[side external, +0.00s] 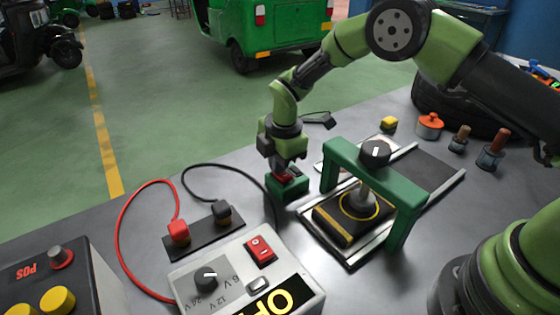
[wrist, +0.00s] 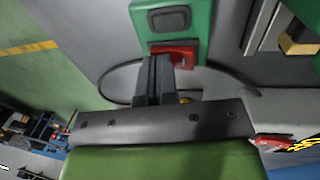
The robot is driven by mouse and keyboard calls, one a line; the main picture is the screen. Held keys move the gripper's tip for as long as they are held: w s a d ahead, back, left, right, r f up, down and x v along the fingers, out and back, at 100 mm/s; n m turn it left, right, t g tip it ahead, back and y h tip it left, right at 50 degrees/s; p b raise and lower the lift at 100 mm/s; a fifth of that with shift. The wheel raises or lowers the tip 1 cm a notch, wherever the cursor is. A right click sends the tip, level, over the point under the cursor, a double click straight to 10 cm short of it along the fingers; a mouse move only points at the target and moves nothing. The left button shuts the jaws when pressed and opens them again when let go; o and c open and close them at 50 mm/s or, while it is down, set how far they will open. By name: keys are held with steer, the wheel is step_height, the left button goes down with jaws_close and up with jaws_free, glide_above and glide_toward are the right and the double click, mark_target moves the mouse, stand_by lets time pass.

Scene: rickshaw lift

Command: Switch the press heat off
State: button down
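The press is a green arch frame (side external: 372,172) with a black knob (side external: 375,152) on top. A black block with yellow stripes (side external: 350,215) lies under it. Left of the press stands a small green switch box (side external: 289,188) with a red rocker. In the wrist view the green box (wrist: 203,22) shows a dark oval lamp or button (wrist: 169,19) and the red rocker (wrist: 182,53). My gripper (side external: 289,168) points down right over the box. Its fingers (wrist: 156,66) look closed together, empty, with tips at the red rocker and partly covering it. Whether they touch, and the rocker's position, I cannot tell.
A white charger box (side external: 232,272) with a knob, a red switch and a display stands in front. A black terminal block (side external: 203,232) has red and black clamps with cables. An orange pot (side external: 429,126) and a tyre (side external: 450,100) stand behind the press.

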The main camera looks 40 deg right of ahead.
mark_target(285, 176)
steer(key=shift+s+f, duration=0.15)
steer(key=shift+s+r, duration=0.2)
steer(key=shift+s, duration=0.5)
step_height(285, 176, up, 14)
steer(key=s, duration=0.2)
stand_by(0.4)
steer(key=shift+w, duration=0.8)
steer(key=f, duration=0.4)
steer(key=w+f, duration=0.1)
steer(key=f, duration=0.4)
steer(key=w+f, duration=0.1)
steer(key=f, duration=0.4)
